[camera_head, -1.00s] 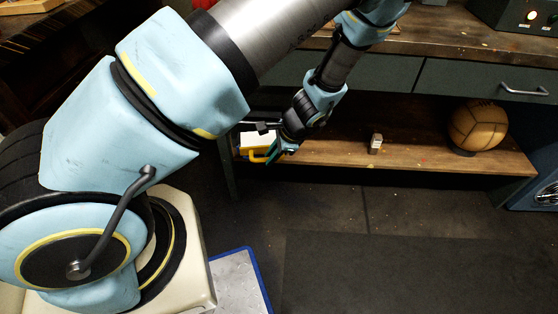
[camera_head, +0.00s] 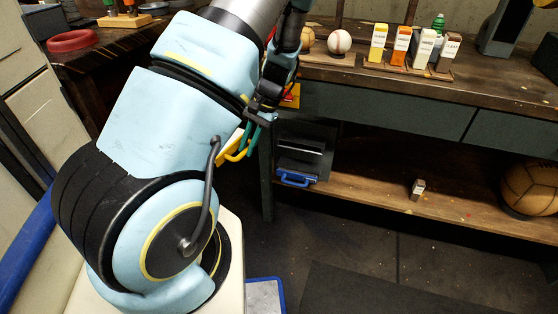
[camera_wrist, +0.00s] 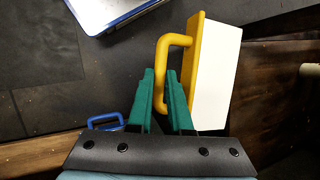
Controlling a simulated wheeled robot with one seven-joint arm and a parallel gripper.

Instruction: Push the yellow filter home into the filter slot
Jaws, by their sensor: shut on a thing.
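The yellow filter (camera_wrist: 203,42) shows in the wrist view as a block with a white face, a yellow edge and a yellow loop handle (camera_wrist: 160,72). My gripper (camera_wrist: 163,82) is shut on this handle. In the head view the yellow filter (camera_head: 232,150) is partly hidden behind my arm, and my gripper (camera_head: 262,120) is left of the workbench's front leg. A black unit with a blue handle (camera_head: 296,180) stands on the lower shelf, to the right of the filter and apart from it. I cannot make out the filter slot's opening.
The lower shelf (camera_head: 360,195) holds a small box (camera_head: 417,188) and a leather ball (camera_head: 530,188). The bench leg (camera_head: 266,180) stands between the filter and the black unit. Several cartons and balls stand on the bench top (camera_head: 480,85). A blue-edged panel (camera_head: 265,295) lies low by my base.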

